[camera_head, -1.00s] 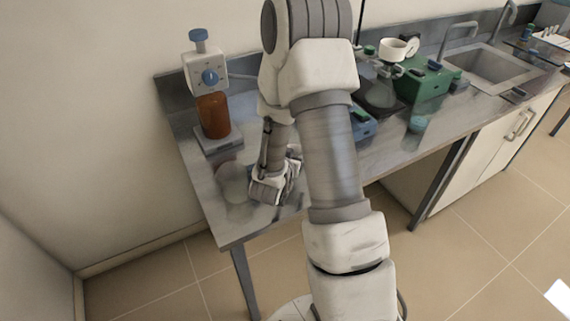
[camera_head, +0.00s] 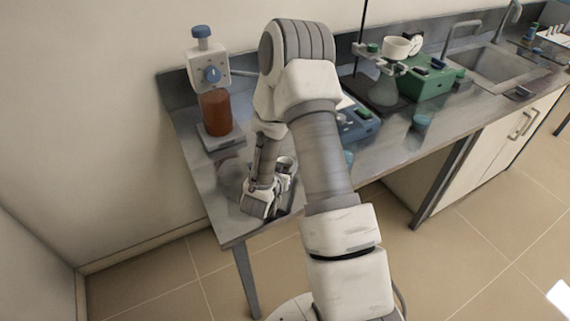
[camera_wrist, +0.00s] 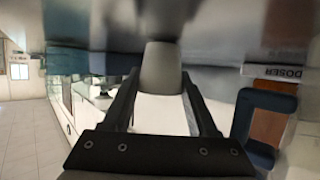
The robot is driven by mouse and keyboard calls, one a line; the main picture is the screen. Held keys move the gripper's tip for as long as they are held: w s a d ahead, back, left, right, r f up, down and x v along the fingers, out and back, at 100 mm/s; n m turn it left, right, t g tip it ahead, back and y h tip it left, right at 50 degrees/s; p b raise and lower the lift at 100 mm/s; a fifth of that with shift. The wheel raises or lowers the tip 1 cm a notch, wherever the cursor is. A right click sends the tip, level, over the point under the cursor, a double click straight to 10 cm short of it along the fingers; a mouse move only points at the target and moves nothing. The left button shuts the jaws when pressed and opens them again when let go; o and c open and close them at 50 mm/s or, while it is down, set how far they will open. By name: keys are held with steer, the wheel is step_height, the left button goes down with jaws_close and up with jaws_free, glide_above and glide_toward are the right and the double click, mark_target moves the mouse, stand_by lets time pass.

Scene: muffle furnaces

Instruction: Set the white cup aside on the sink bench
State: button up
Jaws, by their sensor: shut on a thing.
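The white cup (camera_wrist: 161,112) is between the two dark fingers of my gripper (camera_wrist: 160,85) in the wrist view, and the gripper is shut on it. In the head view, a small pale cup rim (camera_head: 287,161) shows beside my gripper (camera_head: 281,180), over the near left part of the grey bench (camera_head: 228,218). My arm and wrist hide most of the cup there. I cannot tell whether its base touches the bench.
A doser with a brown bottle (camera_head: 215,113) stands at the back left. A blue device (camera_head: 357,122), a flask (camera_head: 384,90), a white bowl-like vessel (camera_head: 396,47) and a green device (camera_head: 432,80) stand to the right. The sink (camera_head: 487,66) is at far right.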

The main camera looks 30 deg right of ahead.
steer(key=shift+f, duration=0.2)
steer(key=o, duration=1.1)
steer(key=shift+c, duration=0.2)
steer(key=shift+r, duration=0.1)
steer(key=shift+r, duration=0.2)
steer(key=v, duration=1.2)
